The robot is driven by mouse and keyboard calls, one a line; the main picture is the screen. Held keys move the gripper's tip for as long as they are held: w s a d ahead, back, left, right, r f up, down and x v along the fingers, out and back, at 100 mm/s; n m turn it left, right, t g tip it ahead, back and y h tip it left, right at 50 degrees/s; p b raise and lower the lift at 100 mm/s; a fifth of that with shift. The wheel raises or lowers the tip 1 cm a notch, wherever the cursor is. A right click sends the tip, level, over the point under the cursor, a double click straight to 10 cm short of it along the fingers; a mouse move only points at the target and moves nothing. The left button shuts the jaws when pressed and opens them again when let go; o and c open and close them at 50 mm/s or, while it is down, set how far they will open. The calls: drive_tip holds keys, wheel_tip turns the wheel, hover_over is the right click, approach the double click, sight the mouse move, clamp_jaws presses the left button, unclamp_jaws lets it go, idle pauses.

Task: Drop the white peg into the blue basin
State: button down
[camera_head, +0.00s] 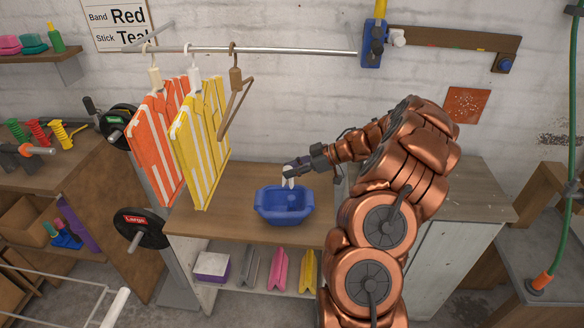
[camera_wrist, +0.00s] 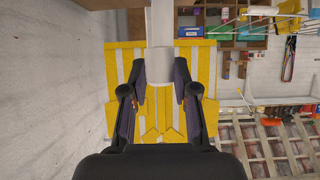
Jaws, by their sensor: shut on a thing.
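The blue basin (camera_head: 284,209) stands upright on the wooden top of the shelf unit, near its front edge. My gripper (camera_head: 290,175) is above the back part of the basin, reaching in from the right. It is shut on the white peg (camera_wrist: 159,22), which shows as a pale cylinder with a wider collar between the fingers in the wrist view. In the head view only a small pale part of the peg shows by the fingertips, above the basin. The basin is not seen in the wrist view.
Orange (camera_head: 152,145) and yellow (camera_head: 200,137) striped garments hang from a metal rail (camera_head: 260,50) left of the basin. A bare brown hanger (camera_head: 234,100) hangs beside them. The wooden top (camera_head: 235,183) is clear around the basin. Folded coloured items stand on the shelf below.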

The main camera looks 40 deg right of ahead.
drive_tip(key=shift+f, duration=0.2)
drive_tip(key=c, duration=0.8)
unclamp_jaws()
drive_tip(key=v, duration=1.2)
